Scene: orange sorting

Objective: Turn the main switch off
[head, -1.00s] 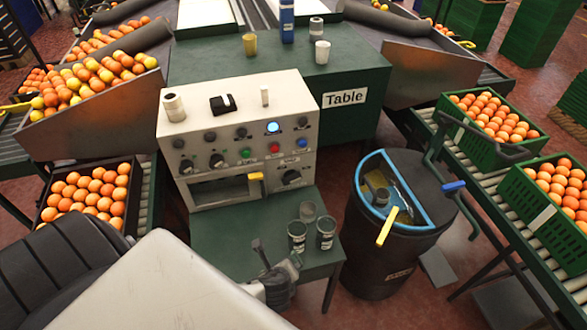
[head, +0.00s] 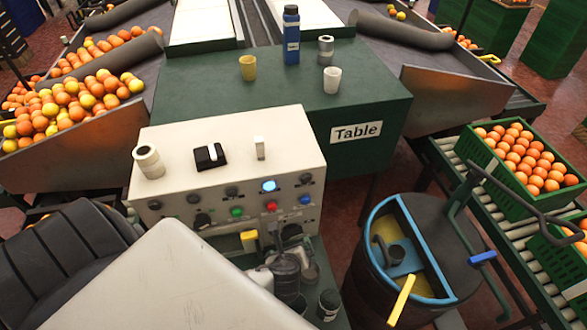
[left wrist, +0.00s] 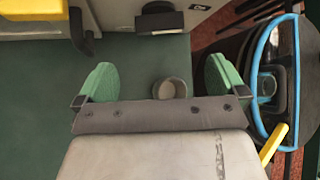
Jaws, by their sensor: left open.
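A beige control box (head: 225,135) stands in front of the green table. On its top are a black rocker switch (head: 210,156) with a white lever, a white upright toggle (head: 260,147) and a white round knob (head: 148,161). No readable label shows which one is the main switch. Its front has dark knobs, coloured buttons and a lit blue button (head: 268,185). My left gripper (head: 285,268) is low before the box's front, below the buttons. In the left wrist view its green fingertips (left wrist: 160,80) are apart and touch no control. My right gripper is not in view.
Several cups (head: 329,303) stand on the lower green shelf beside my left gripper; one cup (left wrist: 170,88) shows between the fingertips. A yellow handle (head: 249,236) sticks out of the box front. A dark barrel (head: 440,240) with a blue rim stands right. Orange crates (head: 555,205) lie beyond.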

